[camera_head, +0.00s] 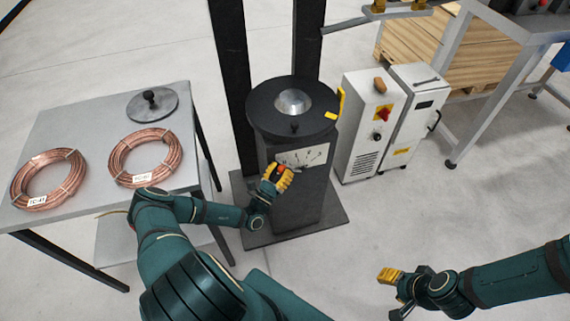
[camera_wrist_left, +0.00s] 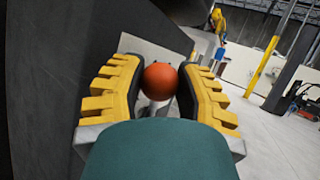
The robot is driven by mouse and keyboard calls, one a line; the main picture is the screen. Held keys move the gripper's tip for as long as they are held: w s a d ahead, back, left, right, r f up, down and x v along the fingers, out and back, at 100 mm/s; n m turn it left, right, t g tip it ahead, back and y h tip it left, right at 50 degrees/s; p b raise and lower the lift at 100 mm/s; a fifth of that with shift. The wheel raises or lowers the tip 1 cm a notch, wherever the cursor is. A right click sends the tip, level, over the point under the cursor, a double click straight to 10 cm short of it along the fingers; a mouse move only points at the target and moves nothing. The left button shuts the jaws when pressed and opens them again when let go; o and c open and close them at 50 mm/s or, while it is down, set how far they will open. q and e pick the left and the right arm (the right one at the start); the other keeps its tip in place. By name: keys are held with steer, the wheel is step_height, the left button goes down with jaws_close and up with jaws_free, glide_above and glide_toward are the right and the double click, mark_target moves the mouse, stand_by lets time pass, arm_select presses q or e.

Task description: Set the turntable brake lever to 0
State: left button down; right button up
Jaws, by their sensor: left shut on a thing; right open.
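The turntable (camera_head: 262,108) is a dark round plate with a silver hub on a dark grey pedestal in the head view. A white scale plate (camera_head: 303,156) with markings sits on the pedestal's front; its figures are too small to read. My left gripper (camera_head: 278,178) is in front of the pedestal just below the scale, shut on the brake lever's orange ball knob (camera_wrist_left: 160,81). The knob lies between the yellow finger pads in the left wrist view. The lever's rod is mostly hidden. My right gripper (camera_head: 392,288) is open and empty at the lower right, above the floor.
A grey table (camera_head: 80,125) on the left holds two copper coils (camera_head: 48,178) (camera_head: 145,157) and a round dark lid (camera_head: 152,104). White cabinets (camera_head: 368,125) stand right of the pedestal. A workbench and a pallet (camera_head: 455,55) are at the back right.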

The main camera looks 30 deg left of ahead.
arm_select(q)
steer(key=shift+a+f, duration=0.1)
steer(key=shift+s, duration=0.1)
stand_by(0.3)
steer(key=c, duration=0.9)
jaws_free()
steer(key=shift+o, duration=0.2)
steer(key=v, duration=1.2)
steer(key=shift+s+f, duration=0.1)
steer(key=shift+f, duration=0.05)
